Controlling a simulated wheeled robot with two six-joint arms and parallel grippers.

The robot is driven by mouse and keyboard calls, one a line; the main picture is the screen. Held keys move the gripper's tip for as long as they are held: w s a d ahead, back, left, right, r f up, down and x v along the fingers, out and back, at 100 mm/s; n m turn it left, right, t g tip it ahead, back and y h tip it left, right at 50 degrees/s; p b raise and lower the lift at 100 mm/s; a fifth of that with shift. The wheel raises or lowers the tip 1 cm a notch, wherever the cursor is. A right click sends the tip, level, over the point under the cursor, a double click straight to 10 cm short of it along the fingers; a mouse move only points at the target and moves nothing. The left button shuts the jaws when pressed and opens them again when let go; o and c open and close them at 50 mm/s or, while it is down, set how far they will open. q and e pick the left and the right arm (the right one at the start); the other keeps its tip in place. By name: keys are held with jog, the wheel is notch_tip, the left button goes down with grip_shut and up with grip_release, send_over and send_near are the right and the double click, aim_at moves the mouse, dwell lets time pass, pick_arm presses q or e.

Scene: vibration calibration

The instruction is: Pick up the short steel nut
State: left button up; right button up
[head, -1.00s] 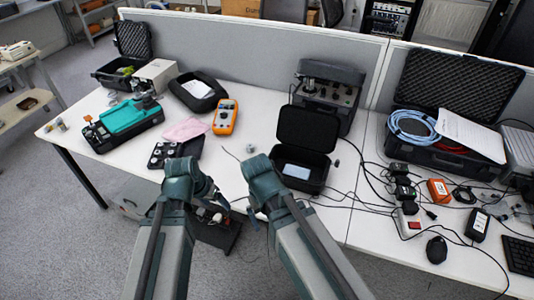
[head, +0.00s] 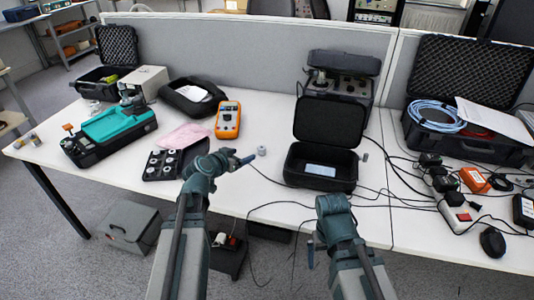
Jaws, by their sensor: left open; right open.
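A small grey metal piece, likely the short steel nut (head: 262,151), stands on the white table left of the open black case. My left gripper (head: 243,160) is open, just left of this piece and apart from it, pointing right. My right gripper (head: 313,248) is open and empty at the table's front edge, below the black case. Another small grey piece (head: 365,157) lies right of the case; I cannot tell its exact kind.
The open black case (head: 322,183) holds a pale blue item. A black tray (head: 157,170) with several round pieces lies left of my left gripper. An orange multimeter (head: 228,119) stands behind. Cables (head: 290,203) cross the table front.

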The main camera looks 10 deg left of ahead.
pick_arm(q)
jog(key=b, duration=0.4)
send_near(261, 149)
jog(key=w, duration=0.1)
jog(key=w+f, duration=0.1)
jog(key=w, duration=0.1)
jog(key=shift+w+a+f, duration=0.1)
jog(key=shift+f, duration=0.3)
jog(key=shift+w+f, duration=0.1)
jog(key=shift+w, duration=0.25)
jog(key=b+x, duration=0.1)
jog(key=x, duration=0.1)
jog(key=b+x, duration=0.1)
jog(key=x, duration=0.2)
jog(key=shift+d, duration=0.45)
grip_shut()
